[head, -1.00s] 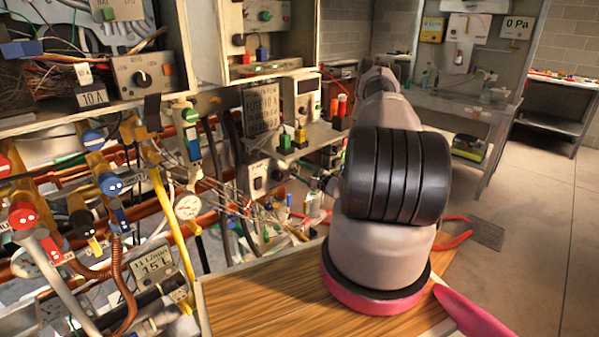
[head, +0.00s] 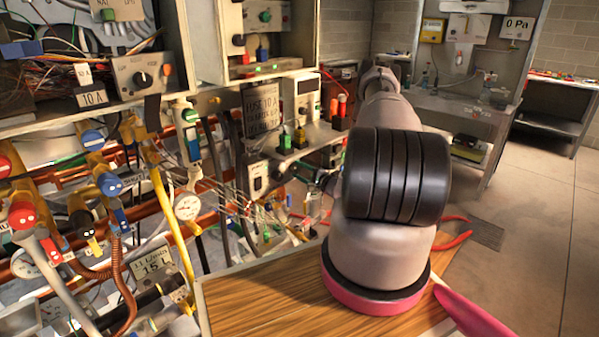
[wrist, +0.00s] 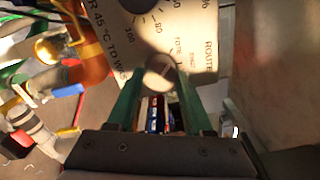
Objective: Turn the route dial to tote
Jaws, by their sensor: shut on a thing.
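In the wrist view the route dial (wrist: 160,71) is a small round grey knob with a line mark on its face. It sits on a pale panel (wrist: 200,35) with the printed word ROUTE and smaller labels beside the knob, too blurred to read surely. My gripper (wrist: 160,78) has two green fingers, one on each side of the knob, shut on it at their tips. The fingertips cover part of the knob's sides. In the head view my arm hides much of this area, and I cannot clearly make out the dial or fingers there.
Above the route dial is a larger dark knob (wrist: 147,4) with a numbered scale. An orange-brown pipe fitting (wrist: 85,55) is at left. In the head view, pipes and valves with red and blue handles (head: 110,184) crowd the left. A wooden top (head: 265,295) lies below my arm.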

